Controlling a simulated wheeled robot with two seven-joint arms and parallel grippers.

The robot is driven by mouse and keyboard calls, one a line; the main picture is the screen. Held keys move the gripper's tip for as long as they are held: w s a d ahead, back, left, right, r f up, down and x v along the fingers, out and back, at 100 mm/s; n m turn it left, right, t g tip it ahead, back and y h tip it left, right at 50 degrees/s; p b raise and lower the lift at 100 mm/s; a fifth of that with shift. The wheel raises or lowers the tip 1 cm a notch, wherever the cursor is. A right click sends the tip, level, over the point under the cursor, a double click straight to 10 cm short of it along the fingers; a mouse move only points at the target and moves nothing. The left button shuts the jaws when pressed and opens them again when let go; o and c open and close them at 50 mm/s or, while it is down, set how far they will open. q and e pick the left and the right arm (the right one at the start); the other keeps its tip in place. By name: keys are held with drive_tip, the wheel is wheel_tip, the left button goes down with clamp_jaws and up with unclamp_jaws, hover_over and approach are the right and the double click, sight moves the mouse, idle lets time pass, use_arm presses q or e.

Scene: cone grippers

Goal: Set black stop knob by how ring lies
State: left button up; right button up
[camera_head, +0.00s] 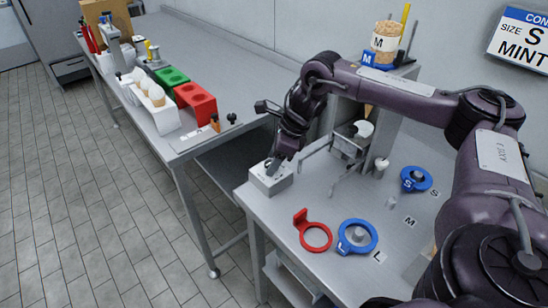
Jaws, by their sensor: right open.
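My right gripper (274,163) points down over a small grey box (268,183) at the near left corner of the right-hand table. It is open. A dark piece shows at the box top between the fingers; I cannot tell if it is the knob or a fingertip. A red ring (317,248) with a tab lies flat on the table, its tab toward the back left. A blue ring marked L (372,240) lies around a grey peg, right of the red ring. A blue ring marked S (424,184) lies farther back. My left gripper is not in view.
A wall sign (522,40) reads SIZE S MINT. A grey bracket (346,147) stands right of the gripper. Behind my arm is an M-marked container (386,44). The left-hand table (215,60) holds red and green blocks and a white tray (160,116). A floor gap separates the tables.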

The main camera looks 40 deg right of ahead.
drive_tip(key=c, duration=1)
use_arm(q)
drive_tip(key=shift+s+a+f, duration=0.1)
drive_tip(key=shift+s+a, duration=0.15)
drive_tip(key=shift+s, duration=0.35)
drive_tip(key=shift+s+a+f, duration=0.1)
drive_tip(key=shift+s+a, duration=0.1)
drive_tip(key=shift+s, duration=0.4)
use_arm(e)
drive_tip(key=shift+o, duration=0.2)
